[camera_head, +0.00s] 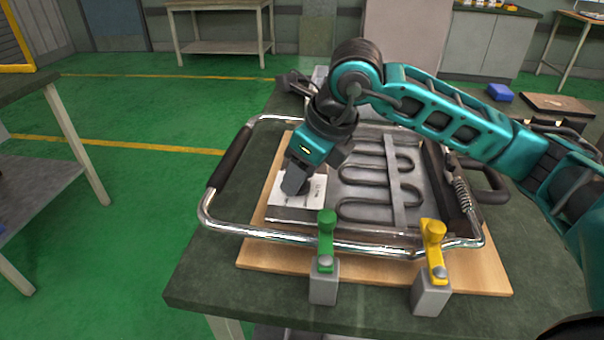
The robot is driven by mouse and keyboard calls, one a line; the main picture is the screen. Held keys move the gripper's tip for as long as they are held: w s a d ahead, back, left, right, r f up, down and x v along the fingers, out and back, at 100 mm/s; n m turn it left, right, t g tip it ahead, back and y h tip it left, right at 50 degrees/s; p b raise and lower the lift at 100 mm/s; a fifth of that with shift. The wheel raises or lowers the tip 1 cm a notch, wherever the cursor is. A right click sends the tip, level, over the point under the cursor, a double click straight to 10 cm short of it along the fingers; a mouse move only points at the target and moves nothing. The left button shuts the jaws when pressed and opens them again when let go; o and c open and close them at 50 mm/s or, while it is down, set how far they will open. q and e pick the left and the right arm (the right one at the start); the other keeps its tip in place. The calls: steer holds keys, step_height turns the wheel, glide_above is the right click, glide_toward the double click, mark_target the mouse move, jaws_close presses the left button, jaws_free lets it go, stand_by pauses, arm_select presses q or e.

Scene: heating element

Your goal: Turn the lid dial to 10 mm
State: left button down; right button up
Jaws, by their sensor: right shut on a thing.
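The heating device (393,182) lies open on a wooden board (466,266), with a looping heating element on its metal plate. My right arm reaches in from the right, and my right gripper (294,186) points down over the left part of the device, beside a white label (313,190). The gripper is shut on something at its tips. The lid dial cannot be made out; the gripper and wrist hide that spot. My left gripper is not in view.
A chrome tube handle (290,237) with a black grip (230,158) surrounds the device. A green lever clamp (326,235) and a yellow one (433,245) stand on grey blocks at the front. The table's front-left corner (208,283) is bare.

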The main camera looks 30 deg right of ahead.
steer(key=shift+m, duration=0.6)
steer(key=o, duration=1.1)
steer(key=shift+c, duration=0.2)
steer(key=shift+r, duration=0.1)
steer(key=p+v, duration=0.2)
steer(key=v, duration=1)
steer(key=shift+s+a+r, duration=0.15)
steer(key=shift+s+r, duration=0.15)
steer(key=shift+r, duration=0.05)
